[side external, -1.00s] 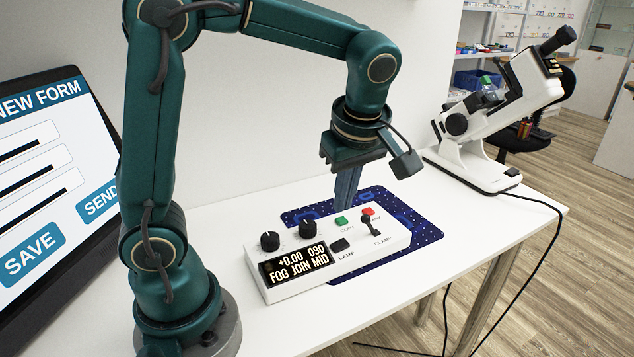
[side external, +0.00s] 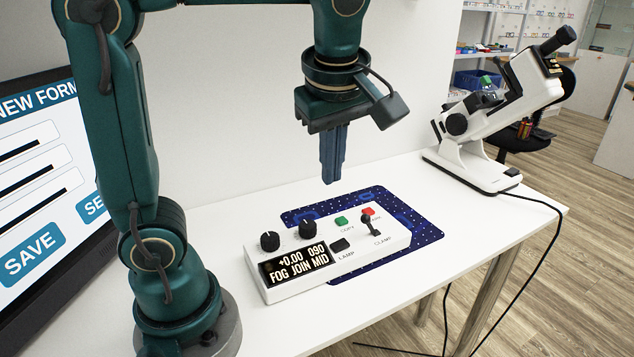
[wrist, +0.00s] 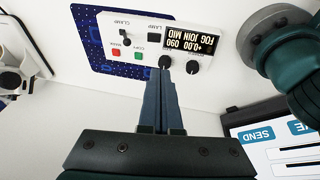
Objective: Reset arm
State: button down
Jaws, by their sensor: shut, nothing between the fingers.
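My gripper (side external: 333,182) hangs over the white control box with its fingers pointing down, shut and empty. In the side view the fingertips are clear of the box, above its back edge. In the wrist view the shut fingers (wrist: 161,75) reach toward the box. The control box (side external: 378,253) has two black knobs, a green button, a red button, a black lamp switch and a clamp lever. Its display (side external: 297,265) reads "+0.00 090 FOG JOIN MID". It also shows in the wrist view (wrist: 150,22).
The box rests on a dark blue dotted mat (side external: 424,228) on a white table (side external: 480,221). A white lensmeter-like instrument (side external: 480,135) stands at the back right, its cable hanging off the edge. A screen (side external: 40,190) with SAVE and SEND buttons stands at left.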

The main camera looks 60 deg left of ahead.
jog(key=s+d+f+m+t+h, duration=0.3)
jog(key=s+m, duration=0.4)
jog(key=m, duration=1.1)
notch_tip(320, 180, down, 2)
jog(key=shift+d+f+t, duration=0.1)
jog(key=shift+d+t, duration=0.35)
jog(key=shift+t, duration=0.05)
jog(key=shift+s, duration=0.1)
